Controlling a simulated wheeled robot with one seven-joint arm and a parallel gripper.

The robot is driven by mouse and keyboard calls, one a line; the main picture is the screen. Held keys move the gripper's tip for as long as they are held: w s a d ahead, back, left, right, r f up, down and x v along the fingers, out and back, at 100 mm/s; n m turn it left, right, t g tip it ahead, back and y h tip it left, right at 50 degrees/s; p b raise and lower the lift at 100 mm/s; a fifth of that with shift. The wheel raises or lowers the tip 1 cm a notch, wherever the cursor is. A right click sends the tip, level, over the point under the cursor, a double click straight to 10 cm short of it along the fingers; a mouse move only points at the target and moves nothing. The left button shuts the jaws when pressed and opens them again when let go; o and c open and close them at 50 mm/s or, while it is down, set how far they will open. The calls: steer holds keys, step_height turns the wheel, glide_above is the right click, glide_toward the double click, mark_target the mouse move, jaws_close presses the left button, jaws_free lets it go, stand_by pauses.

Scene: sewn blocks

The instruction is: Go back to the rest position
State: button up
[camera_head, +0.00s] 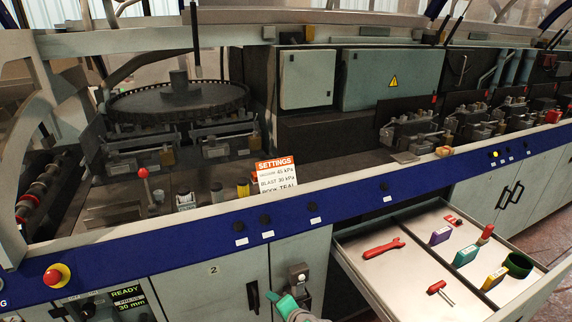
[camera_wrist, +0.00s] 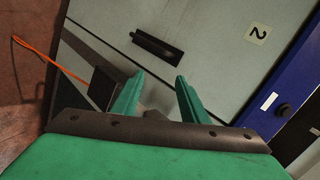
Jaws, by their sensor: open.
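My gripper (camera_head: 283,300) shows low in the head view, in front of the cabinet doors and left of the open drawer. It is green. In the wrist view its two green fingers (camera_wrist: 157,97) stand apart with nothing between them. They point toward the grey cabinet door marked 2 (camera_wrist: 200,60), which has a dark handle (camera_wrist: 155,46). In the head view the same door (camera_head: 205,290) is left of my gripper. I cannot tell the exact gap between my fingers and the cabinet front.
An open drawer (camera_head: 345,262) sticks out at the right, holding a red wrench (camera_head: 384,248), a red-handled tool (camera_head: 437,287) and several coloured blocks. The machine's blue front rail (camera_head: 210,236) runs above the doors. An orange cable (camera_wrist: 45,55) shows at the left in the wrist view.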

steer(key=s+a+f+t+h, duration=0.1)
steer(key=s+a+f+t, duration=0.25)
steer(key=s+a, duration=0.4)
steer(key=s+d+f+h, duration=0.2)
steer(key=s+h, duration=0.1)
steer(key=s, duration=1.2)
steer(key=s+d+r+n, duration=0.2)
steer(key=s+r+n, duration=0.1)
steer(key=s, duration=0.5)
steer(key=s+d+r+n+t+h, duration=0.1)
steer(key=s+d+r+n, duration=0.2)
steer(key=s+r, duration=0.2)
steer(key=s+d+r+n+t, duration=0.1)
steer(key=s+d+r+n, duration=0.2)
steer(key=s, duration=0.8)
steer(key=shift+s+d+r+h, duration=0.15)
steer(key=shift+d+r+h, duration=0.15)
steer(key=shift+r, duration=0.25)
steer(key=shift+t, duration=0.25)
steer(key=shift+c, duration=1.1)
